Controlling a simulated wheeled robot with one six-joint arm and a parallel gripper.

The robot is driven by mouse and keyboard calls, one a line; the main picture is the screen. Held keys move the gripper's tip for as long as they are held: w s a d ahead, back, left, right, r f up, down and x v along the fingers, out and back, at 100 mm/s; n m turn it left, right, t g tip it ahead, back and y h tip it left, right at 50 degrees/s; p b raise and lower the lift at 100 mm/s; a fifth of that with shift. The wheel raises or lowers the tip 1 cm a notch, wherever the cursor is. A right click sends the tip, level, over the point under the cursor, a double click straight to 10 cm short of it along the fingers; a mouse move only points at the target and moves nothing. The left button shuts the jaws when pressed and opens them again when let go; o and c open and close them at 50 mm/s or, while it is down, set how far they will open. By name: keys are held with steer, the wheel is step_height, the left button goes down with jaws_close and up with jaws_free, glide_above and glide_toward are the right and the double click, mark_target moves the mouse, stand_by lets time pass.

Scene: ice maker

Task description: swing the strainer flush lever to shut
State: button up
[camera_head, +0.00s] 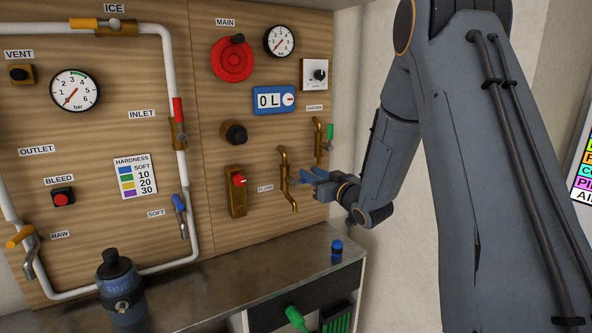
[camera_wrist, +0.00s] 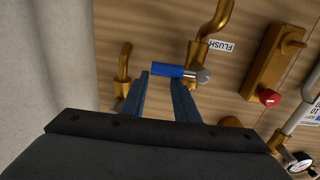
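The flush lever has a blue handle (camera_wrist: 168,70) and a silver pivot (camera_wrist: 203,76) on a brass tap (camera_wrist: 197,52) beside the FLUSH label (camera_wrist: 221,45). In the wrist view the handle lies crosswise to the pipe. In the head view the tap (camera_head: 284,165) is on the wooden panel, and blue parts at my gripper make the handle hard to separate. My gripper (camera_wrist: 161,85) is open, its two blue fingers apart, with the tips at the handle; it also shows in the head view (camera_head: 304,177). I cannot tell whether they touch it.
A brass tap with a green lever (camera_head: 330,131) is up and right of the flush tap. A brass box with a red knob (camera_head: 239,180) is to its left. A small blue-capped item (camera_head: 337,247) stands on the counter (camera_head: 270,262) below. The counter's middle is clear.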

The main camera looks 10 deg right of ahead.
steer(key=shift+s+a+f+g, duration=0.2)
steer(key=shift+a+f+g, duration=0.1)
steer(key=shift+a+f, duration=0.25)
steer(key=p+v, duration=0.1)
steer(key=v, duration=0.6)
steer(key=shift+r+p, duration=0.25)
steer(key=shift+p, duration=0.15)
steer(key=shift+w+d, duration=0.1)
steer(key=shift+d, duration=0.05)
